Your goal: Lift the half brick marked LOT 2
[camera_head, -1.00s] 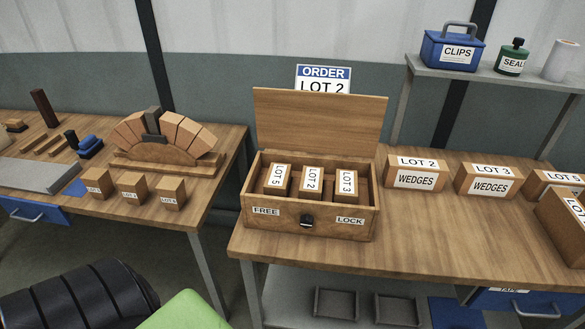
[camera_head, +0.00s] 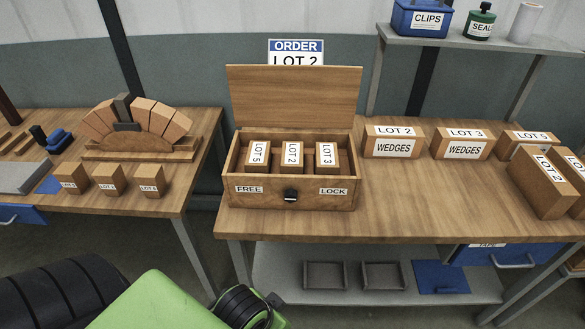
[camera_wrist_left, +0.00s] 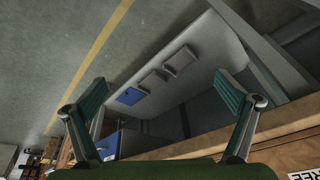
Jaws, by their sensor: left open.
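The half brick marked LOT 2 (camera_head: 291,157) stands in the middle of an open wooden box (camera_head: 290,199), between half bricks marked LOT 5 (camera_head: 259,156) and LOT 3 (camera_head: 327,157). The box's hinged lid (camera_head: 294,98) is raised at the back. Its front carries FREE and LOCK labels and a dark catch (camera_head: 290,195). My left gripper (camera_wrist_left: 160,84) is open and empty in the left wrist view, with the lower shelf and floor beyond its fingers. The right gripper is out of view.
An order sign (camera_head: 295,48) reading LOT 2 stands behind the lid. WEDGES boxes (camera_head: 393,148) and a larger LOT 2 block (camera_head: 540,185) stand to the right. The left table (camera_head: 75,222) holds a brick arch (camera_head: 140,128). Bare tabletop lies right of the box.

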